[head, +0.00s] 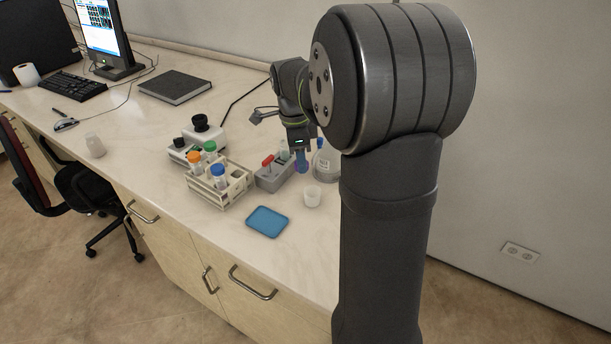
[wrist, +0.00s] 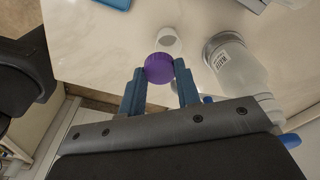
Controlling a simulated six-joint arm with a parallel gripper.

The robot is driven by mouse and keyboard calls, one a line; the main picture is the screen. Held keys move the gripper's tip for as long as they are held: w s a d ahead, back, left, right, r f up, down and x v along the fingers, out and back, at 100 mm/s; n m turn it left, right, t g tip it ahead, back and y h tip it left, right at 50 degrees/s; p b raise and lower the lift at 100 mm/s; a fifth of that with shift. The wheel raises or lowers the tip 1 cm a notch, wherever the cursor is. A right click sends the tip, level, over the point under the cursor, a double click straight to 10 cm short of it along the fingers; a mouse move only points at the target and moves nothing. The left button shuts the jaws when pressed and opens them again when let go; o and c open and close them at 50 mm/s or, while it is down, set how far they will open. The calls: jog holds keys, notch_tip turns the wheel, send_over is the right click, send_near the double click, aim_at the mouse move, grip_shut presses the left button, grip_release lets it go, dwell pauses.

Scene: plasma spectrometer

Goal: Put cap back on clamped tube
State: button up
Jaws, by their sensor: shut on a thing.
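My gripper (head: 302,162) is above the right part of the bench, beside the grey block. In the wrist view its two blue fingers (wrist: 159,72) are shut on a purple cap (wrist: 158,67), held between the tips. In the head view the cap is mostly hidden by the fingers. The grey block (head: 273,180) holds red-topped items. I cannot tell which tube is the clamped one; no open tube mouth shows clearly in either view.
A clear labelled bottle (wrist: 236,64) stands close to my gripper, with a white cup (head: 312,196) in front. A blue tray (head: 267,222) lies near the front edge. A tube rack (head: 218,190) with orange, green and blue caps stands to the left. A black-knobbed device (head: 203,138) is behind it.

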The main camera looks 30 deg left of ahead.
jog(key=w+a+r+n+y, duration=0.1)
jog(key=w+a+r+n, duration=0.4)
jog(key=w+a+n, duration=0.7)
notch_tip(320, 180, down, 6)
jog(key=s+n, duration=0.1)
jog(key=shift+a+f+t, duration=0.25)
jog(key=shift+a+t, duration=0.05)
jog(key=shift+t, duration=0.1)
jog(key=shift+s+f, duration=0.1)
jog(key=shift+f, duration=0.1)
dwell(1.8)
jog(key=o, duration=1.6)
jog(key=shift+c, duration=0.2)
jog(key=shift+r, duration=0.1)
notch_tip(320, 180, up, 7)
